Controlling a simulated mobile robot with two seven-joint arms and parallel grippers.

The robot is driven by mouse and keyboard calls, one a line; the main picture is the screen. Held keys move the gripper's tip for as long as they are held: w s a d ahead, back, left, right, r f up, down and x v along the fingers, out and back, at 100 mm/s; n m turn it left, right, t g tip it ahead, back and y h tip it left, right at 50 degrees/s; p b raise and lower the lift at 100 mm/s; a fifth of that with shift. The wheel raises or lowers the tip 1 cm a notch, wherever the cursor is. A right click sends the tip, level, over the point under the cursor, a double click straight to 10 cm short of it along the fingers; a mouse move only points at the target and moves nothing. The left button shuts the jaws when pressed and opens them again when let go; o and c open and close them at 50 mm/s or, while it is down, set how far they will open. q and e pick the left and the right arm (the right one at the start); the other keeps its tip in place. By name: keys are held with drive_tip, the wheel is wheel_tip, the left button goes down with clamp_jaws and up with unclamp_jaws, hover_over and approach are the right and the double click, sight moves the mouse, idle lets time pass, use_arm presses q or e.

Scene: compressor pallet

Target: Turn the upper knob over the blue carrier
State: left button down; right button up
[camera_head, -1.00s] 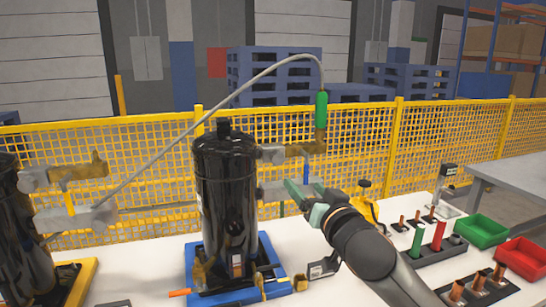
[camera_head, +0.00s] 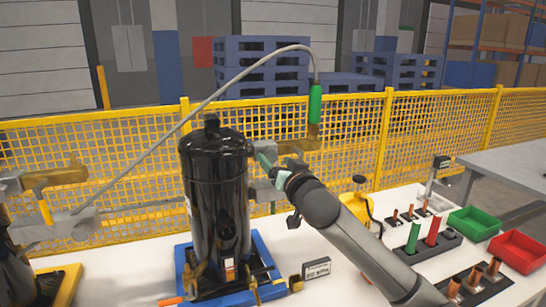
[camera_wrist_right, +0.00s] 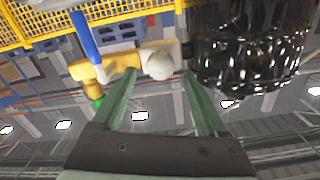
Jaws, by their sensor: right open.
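A black compressor (camera_head: 215,205) stands upright on the blue carrier (camera_head: 262,250). On its upper right side is a brass valve (camera_head: 293,148) with a pale grey fitting; a green hose handle (camera_head: 315,103) rises from its outer end. In the right wrist view, which is upside down, the fitting's rounded pale end, apparently the upper knob (camera_wrist_right: 159,61), lies between or just beyond the fingertips. The brass body (camera_wrist_right: 100,68) is left of it, the black compressor (camera_wrist_right: 250,50) right. My right gripper (camera_head: 266,168) is open beside the valve; contact cannot be told. My left gripper is not in view.
A second compressor (camera_head: 12,270) on a yellow carrier (camera_head: 62,285) stands at the left, joined by a grey hose (camera_head: 200,105). A yellow fence (camera_head: 350,140) runs behind. Green (camera_head: 475,224) and red (camera_head: 518,252) bins and tool holders occupy the right side.

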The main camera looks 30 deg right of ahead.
sight(270, 156)
drive_tip(key=shift+x, duration=1.3)
clamp_jaws()
